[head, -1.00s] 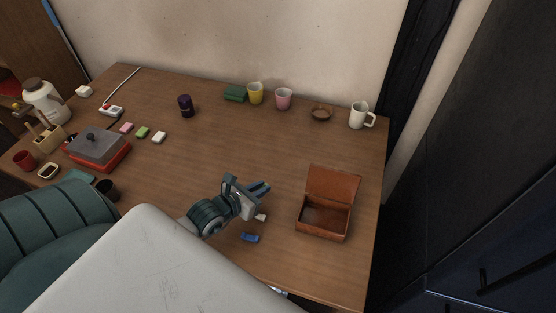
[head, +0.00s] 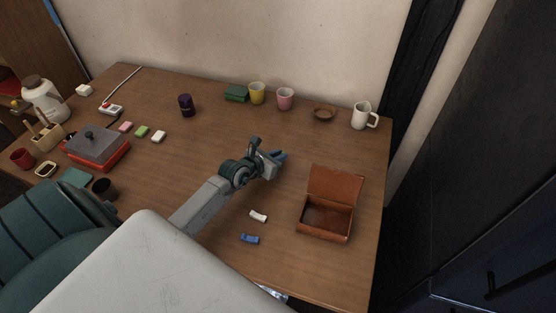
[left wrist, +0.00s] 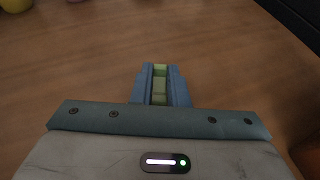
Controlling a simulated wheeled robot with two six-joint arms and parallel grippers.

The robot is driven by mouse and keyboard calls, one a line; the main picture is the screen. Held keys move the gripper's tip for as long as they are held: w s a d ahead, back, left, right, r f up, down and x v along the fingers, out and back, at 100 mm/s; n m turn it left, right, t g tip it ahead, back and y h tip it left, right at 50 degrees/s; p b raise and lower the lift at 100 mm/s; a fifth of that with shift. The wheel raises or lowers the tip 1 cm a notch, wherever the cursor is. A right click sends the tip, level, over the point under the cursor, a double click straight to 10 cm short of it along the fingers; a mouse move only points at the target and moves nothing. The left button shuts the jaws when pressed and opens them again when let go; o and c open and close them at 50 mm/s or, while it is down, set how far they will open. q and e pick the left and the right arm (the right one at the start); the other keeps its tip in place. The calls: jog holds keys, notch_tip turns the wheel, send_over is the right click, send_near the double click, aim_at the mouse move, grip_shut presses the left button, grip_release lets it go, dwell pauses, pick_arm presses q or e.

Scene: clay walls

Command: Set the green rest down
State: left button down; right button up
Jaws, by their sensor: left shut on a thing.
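My left gripper (head: 280,157) is over the middle right of the table, behind and to the left of the brown box. In the left wrist view it (left wrist: 160,88) is shut on the green rest (left wrist: 160,90), a small light green piece between the two blue-grey fingers. The wood tabletop shows beneath and beyond it. In the head view the fingers hide the rest, and I cannot tell its exact height above the table. A white rest (head: 258,216) and a blue rest (head: 250,239) lie on the table in front of the arm. My right gripper is not in view.
An open brown box (head: 326,222) stands at the right. The table (head: 210,150) is clear left of the gripper.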

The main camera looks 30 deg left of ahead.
pick_arm(q)
jog(key=shift+f, duration=1)
jog(key=shift+f, duration=0.15)
jog(key=c, duration=1.4)
grip_release()
